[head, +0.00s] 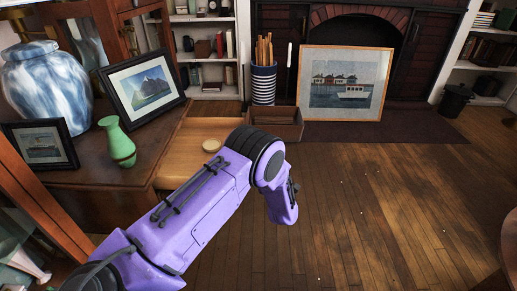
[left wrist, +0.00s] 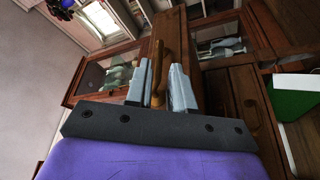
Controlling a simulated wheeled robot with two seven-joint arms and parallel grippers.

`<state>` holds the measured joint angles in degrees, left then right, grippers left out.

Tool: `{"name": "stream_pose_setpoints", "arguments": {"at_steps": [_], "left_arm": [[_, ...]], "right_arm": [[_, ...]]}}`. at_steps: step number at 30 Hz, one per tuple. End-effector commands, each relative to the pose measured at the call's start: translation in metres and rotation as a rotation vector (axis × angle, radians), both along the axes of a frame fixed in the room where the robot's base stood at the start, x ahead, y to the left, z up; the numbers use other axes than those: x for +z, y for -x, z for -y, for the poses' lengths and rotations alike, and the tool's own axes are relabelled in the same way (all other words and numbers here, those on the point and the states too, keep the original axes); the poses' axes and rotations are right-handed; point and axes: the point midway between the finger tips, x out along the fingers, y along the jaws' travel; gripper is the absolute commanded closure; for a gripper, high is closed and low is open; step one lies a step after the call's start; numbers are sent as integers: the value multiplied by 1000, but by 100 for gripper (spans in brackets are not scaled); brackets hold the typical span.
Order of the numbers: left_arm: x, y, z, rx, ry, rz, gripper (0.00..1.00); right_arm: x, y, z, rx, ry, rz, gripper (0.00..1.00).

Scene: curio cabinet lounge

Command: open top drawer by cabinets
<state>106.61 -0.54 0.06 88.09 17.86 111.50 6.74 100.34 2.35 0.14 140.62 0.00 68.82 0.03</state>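The top drawer (head: 190,133) of the brown cabinet stands pulled out in the head view, its pale wooden inside showing. A small round tan object (head: 211,146) lies in it. My purple left arm crosses in front and hides the drawer's front edge and handle; the gripper's fingers are not clear there. In the left wrist view, a tan drawer handle (left wrist: 158,62) lies between the two grey fingers of my left gripper (left wrist: 160,82), which look closed on it. A second handle (left wrist: 248,104) shows on another drawer front to the right. My right gripper is not in view.
On the cabinet top stand a blue-white vase (head: 45,90), a green vase (head: 117,143) and framed pictures (head: 145,85). Beyond the drawer are a wooden box (head: 288,131), a striped holder (head: 263,85) and a leaning boat picture (head: 345,85).

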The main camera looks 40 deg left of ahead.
Motion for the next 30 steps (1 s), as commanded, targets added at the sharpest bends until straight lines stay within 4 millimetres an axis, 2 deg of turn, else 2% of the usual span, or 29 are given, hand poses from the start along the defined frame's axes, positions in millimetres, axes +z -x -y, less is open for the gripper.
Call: {"name": "stream_pose_setpoints", "arguments": {"at_steps": [3,8,26,28,29,30], "left_arm": [[-4,14,21,-3,-1,-3,77],[-9,24,36,-1,0,0,77],[-13,22,39,-16,-3,-28,77],[-29,19,47,-87,-14,-151,77],[-45,25,51,-137,-23,-252,77],[-70,38,56,-209,-32,-404,77]], "right_arm": [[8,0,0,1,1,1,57],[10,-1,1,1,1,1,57],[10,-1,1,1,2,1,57],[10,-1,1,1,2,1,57],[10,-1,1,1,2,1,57],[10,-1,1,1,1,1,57]]}}
